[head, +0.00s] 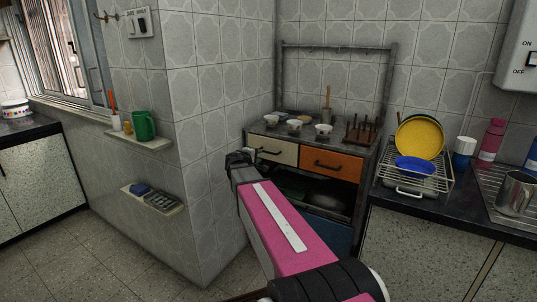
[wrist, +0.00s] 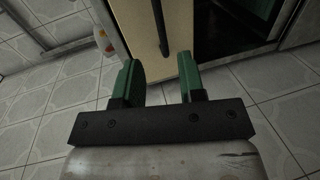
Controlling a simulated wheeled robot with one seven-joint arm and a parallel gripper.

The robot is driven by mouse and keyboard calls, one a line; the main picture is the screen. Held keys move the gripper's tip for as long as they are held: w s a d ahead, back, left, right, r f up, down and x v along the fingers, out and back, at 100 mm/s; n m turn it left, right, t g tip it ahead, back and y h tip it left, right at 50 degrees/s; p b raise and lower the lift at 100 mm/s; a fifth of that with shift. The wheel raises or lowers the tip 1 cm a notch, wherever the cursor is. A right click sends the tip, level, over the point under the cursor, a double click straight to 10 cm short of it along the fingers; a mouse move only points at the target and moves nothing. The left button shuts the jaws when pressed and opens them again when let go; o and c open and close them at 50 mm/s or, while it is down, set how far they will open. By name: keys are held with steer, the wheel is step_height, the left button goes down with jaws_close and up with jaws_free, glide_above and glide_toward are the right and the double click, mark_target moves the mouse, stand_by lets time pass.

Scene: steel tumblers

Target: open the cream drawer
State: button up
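The cream drawer (head: 284,154) is in the rack against the tiled wall, left of an orange drawer, and looks shut. Its dark bar handle (head: 268,151) shows in the head view. My gripper (head: 239,158) is just left of the drawer front there, with its fingers hard to make out. In the wrist view my gripper (wrist: 159,64) has its two green fingers apart with nothing between them. The cream front (wrist: 178,35) lies ahead, and the dark handle (wrist: 160,25) lines up with the gap, beyond the fingertips. I cannot tell the exact distance.
The orange drawer (head: 332,163) is right of the cream one. Small bowls (head: 296,127) stand on the rack top. A tiled wall corner (head: 200,200) is close left of my arm. A counter with a dish rack (head: 412,180) is at the right.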

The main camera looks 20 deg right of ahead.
steer(key=x, duration=1)
steer(key=shift+w+d, duration=0.15)
jaws_close()
